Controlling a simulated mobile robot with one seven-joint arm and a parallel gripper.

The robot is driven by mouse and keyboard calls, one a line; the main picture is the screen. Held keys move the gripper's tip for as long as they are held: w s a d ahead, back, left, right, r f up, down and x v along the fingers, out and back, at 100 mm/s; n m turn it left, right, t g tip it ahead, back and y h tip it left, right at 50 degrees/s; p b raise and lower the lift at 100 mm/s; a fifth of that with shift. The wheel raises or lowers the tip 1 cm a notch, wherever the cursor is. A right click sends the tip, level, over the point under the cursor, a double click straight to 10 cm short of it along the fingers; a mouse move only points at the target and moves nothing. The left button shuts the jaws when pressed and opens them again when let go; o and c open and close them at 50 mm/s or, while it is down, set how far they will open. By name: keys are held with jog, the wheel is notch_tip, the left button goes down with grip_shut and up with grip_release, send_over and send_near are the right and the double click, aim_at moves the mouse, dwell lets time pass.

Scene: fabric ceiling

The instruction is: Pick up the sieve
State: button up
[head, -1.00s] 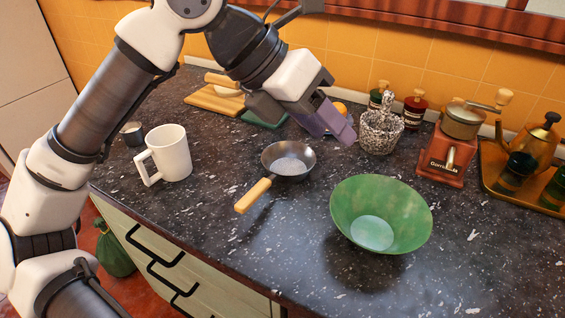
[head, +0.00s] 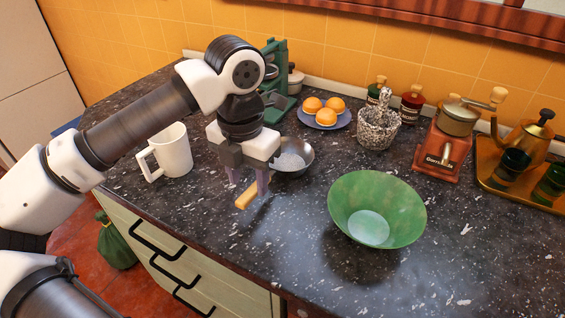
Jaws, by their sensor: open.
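The sieve (head: 298,161) is a small dark metal bowl with a mesh-like pale bottom and a light wooden handle. It lies on the dark speckled countertop, handle toward the front left. My gripper (head: 248,186) points down over the handle, with its two purple fingers apart and nothing held. The handle's end shows between and just below the fingertips; I cannot tell the exact height gap. My gripper's body hides part of the sieve's left side and the upper handle.
A white mug (head: 170,152) stands close left of my gripper. A green bowl (head: 377,208) sits to the right. Behind are a plate of orange fruit or buns (head: 325,115), a stone mortar (head: 378,128) and a red grinder (head: 441,155). The counter's front edge is near the handle.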

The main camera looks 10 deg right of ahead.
aim_at(249, 193)
jog(key=shift+f+p, duration=0.8)
jog(key=shift+f, duration=1.8)
grip_shut()
